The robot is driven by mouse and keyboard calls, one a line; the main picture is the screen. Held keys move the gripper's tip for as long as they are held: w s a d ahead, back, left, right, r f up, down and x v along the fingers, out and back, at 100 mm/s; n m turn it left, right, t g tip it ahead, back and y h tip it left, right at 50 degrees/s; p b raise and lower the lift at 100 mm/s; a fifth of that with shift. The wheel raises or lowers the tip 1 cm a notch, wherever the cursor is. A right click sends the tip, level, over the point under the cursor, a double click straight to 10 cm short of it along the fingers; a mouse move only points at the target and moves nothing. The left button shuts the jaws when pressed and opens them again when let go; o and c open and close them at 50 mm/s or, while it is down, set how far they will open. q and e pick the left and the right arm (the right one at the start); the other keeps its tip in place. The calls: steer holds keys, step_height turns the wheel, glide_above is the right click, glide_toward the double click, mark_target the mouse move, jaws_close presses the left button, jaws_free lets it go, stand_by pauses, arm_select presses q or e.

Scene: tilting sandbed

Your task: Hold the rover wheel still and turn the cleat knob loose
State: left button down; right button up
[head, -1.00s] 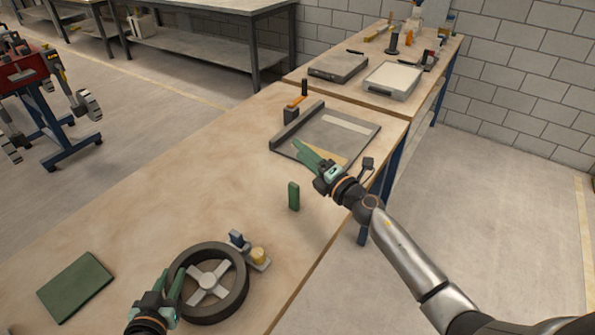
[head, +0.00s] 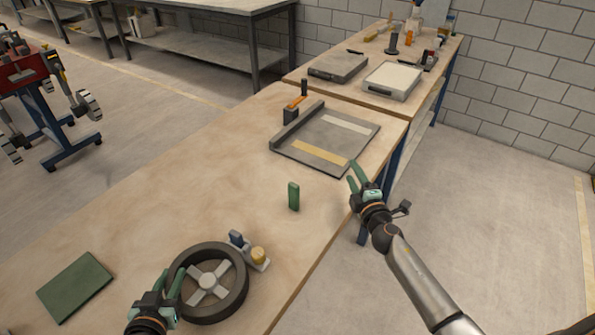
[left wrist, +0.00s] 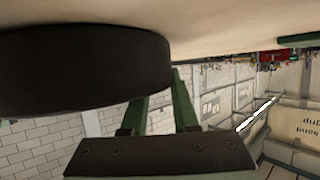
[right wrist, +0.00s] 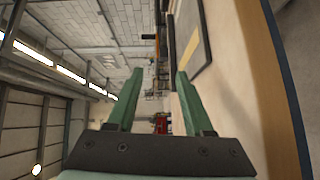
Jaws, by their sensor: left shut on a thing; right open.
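The rover wheel (head: 240,288), a dark ring with a light cross-shaped hub, lies flat on the near part of the wooden bench. My left gripper (head: 173,285) is shut on the wheel's left rim; the dark rim also fills the upper left of the left wrist view (left wrist: 85,75).
A small green block (head: 293,196) stands upright on the bench between the wheel and a grey tray (head: 310,165) with strips in it. A flat green pad (head: 75,287) lies left of the wheel.

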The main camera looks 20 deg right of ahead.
stand_by(0.4)
steer(key=w+a+r+n+y, duration=0.2)
steer(key=a+r+n+y, duration=0.2)
steer(key=a, duration=0.4)
steer(key=w+a+r+n+y, duration=0.3)
steer(key=a+r+y, duration=0.2)
steer(key=a, duration=0.3)
steer(key=s+a+r+n+g+y, duration=0.2)
steer(key=s+a+n+g+y, duration=0.15)
steer(key=a+n, duration=0.35)
steer(key=s+a+r+n+g+y, duration=0.25)
steer(key=a+n+g, duration=0.2)
steer(key=a, duration=0.55)
steer(key=s+a+r+n+g+y, duration=0.1)
steer(key=s+a+n+g+y, duration=0.1)
steer(key=s+a+n+g, duration=0.45)
steer(key=n+g+h, duration=0.3)
steer(key=n+h, duration=0.1)
steer(key=h, duration=1)
glide_above(258, 252)
step_height(258, 252, down, 7)
steer(key=shift+t, duration=0.25)
step_height(258, 252, down, 11)
steer(key=shift+f, duration=0.1)
